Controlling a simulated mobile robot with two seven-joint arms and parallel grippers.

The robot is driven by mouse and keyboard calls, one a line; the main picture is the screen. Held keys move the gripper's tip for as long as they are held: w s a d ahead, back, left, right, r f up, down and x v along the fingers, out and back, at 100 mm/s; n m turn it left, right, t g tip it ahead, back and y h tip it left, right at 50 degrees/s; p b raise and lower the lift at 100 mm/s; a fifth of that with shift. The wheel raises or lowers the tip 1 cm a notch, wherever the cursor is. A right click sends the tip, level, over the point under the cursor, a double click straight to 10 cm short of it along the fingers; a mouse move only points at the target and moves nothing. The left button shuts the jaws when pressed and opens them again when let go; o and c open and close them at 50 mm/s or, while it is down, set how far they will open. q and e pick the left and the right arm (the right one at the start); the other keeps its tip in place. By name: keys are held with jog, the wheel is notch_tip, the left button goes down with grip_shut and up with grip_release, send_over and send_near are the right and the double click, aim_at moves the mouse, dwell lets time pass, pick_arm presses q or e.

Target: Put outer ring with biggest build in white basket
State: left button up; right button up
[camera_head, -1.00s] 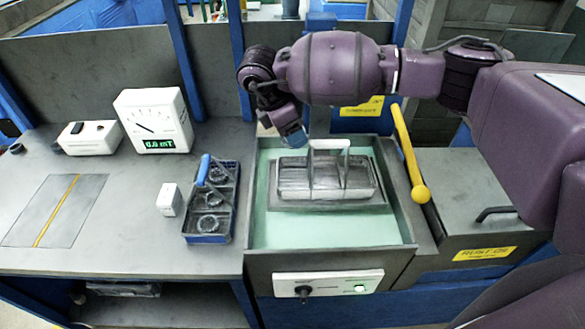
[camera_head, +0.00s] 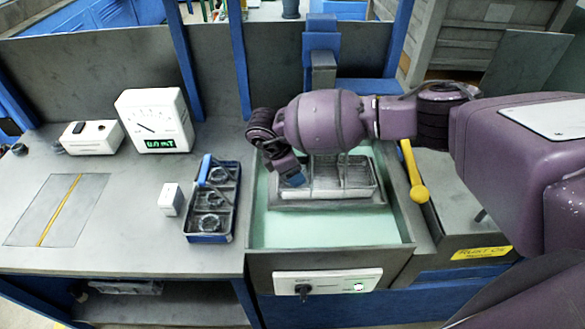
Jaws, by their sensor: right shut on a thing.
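The white basket (camera_head: 359,176) is a pale wire basket with compartments, standing in the pale green bath on the right. My right gripper (camera_head: 293,181) reaches down over the basket's left part, fingers low and close to it. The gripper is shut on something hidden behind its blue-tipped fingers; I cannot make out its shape. My arm covers the basket's back and handle. A blue basket (camera_head: 208,239) with a blue handle stands on the bench to the left and holds several dark rings (camera_head: 212,198). Their builds are too small to compare. My left gripper is not in view.
The bath's pale green floor (camera_head: 320,232) is bare in front. A yellow handle (camera_head: 413,178) stands along its right edge. A white block (camera_head: 171,199), a dial meter (camera_head: 154,121) and a white box (camera_head: 90,138) are on the left bench. The bench's front left is clear.

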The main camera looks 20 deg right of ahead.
jog(key=shift+s+f+b, duration=0.1)
jog(key=shift+f+b, duration=0.35)
jog(key=shift+f, duration=0.15)
jog(key=o, duration=0.8)
jog(key=shift+o, duration=0.2)
jog(key=shift+r+p, duration=0.4)
jog(key=shift+r, duration=0.05)
jog(key=b+v, duration=0.1)
jog(key=v, duration=1.1)
jog(key=shift+r, duration=0.2)
